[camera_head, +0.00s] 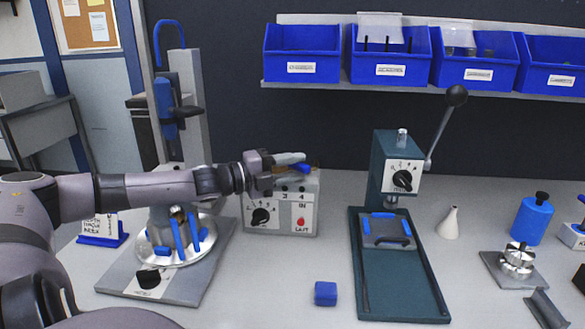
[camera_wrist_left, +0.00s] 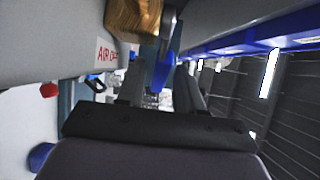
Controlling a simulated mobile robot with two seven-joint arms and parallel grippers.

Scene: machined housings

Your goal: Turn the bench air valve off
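The air valve has a brass body (camera_wrist_left: 135,14) and a blue handle (camera_wrist_left: 163,70), seen close up in the left wrist view beside a red-lettered "AIR" label (camera_wrist_left: 107,53). In the head view the blue handle (camera_head: 301,168) shows above the grey control box (camera_head: 281,212), partly hidden by my gripper. My left gripper (camera_head: 288,162) is at the handle, above the box. In the left wrist view its two fingers (camera_wrist_left: 160,88) stand apart, with the blue handle showing in the gap between them. Contact with the handle cannot be told. My right gripper is out of view.
A press with a lever (camera_head: 402,165) stands right of the box. A blue fixture on a round plate (camera_head: 182,248) stands under my left arm. A blue block (camera_head: 325,293) lies in front. Blue bins (camera_head: 302,54) hang behind. The bench front centre is mostly clear.

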